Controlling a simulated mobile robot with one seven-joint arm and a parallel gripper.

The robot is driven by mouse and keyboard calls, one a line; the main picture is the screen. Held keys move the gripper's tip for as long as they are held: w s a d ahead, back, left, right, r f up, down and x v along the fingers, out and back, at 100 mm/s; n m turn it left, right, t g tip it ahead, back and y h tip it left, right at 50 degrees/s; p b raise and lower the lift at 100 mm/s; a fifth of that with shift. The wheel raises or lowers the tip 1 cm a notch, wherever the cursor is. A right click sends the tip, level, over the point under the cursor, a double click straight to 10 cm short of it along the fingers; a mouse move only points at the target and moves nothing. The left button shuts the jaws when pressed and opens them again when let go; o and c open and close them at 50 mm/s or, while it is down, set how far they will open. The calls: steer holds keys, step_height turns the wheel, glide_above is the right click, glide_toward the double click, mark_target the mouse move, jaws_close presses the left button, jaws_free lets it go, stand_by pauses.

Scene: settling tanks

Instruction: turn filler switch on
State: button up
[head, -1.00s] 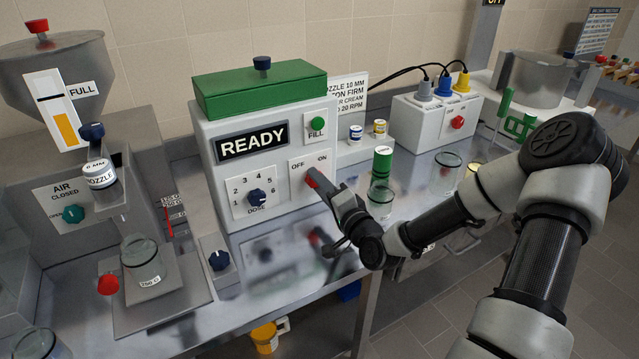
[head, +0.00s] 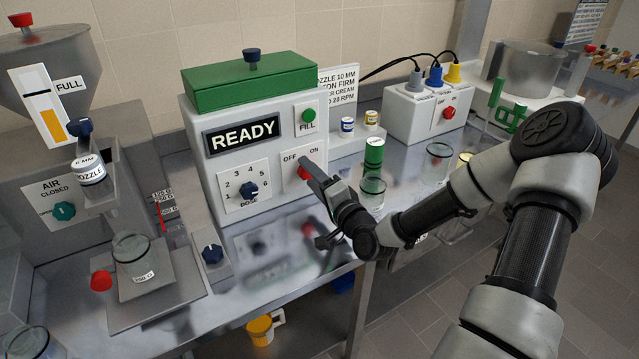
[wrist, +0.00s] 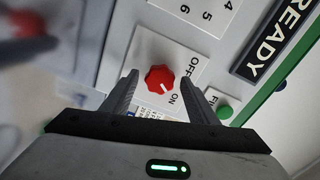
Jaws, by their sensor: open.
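The filler switch is a red knob (wrist: 159,79) on a white plate marked OFF and ON, on the filler's front. In the wrist view its white mark points toward the word ON. In the head view the knob (head: 303,174) is partly hidden behind my gripper (head: 307,168). My gripper (wrist: 158,77) is open, with one finger on each side of the knob; gaps show between fingers and knob. The white filler box (head: 196,140) has a green lid, and its display (head: 241,136) reads READY.
A blue dose knob (head: 249,190) sits left of the switch, and a green FILL button (head: 308,115) sits above it. A blue knob on a small box (head: 212,254) stands left on the steel bench.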

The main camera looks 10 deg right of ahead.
steer(key=p+v, duration=0.4)
steer(key=v, duration=1.3)
steer(key=shift+s, duration=0.1)
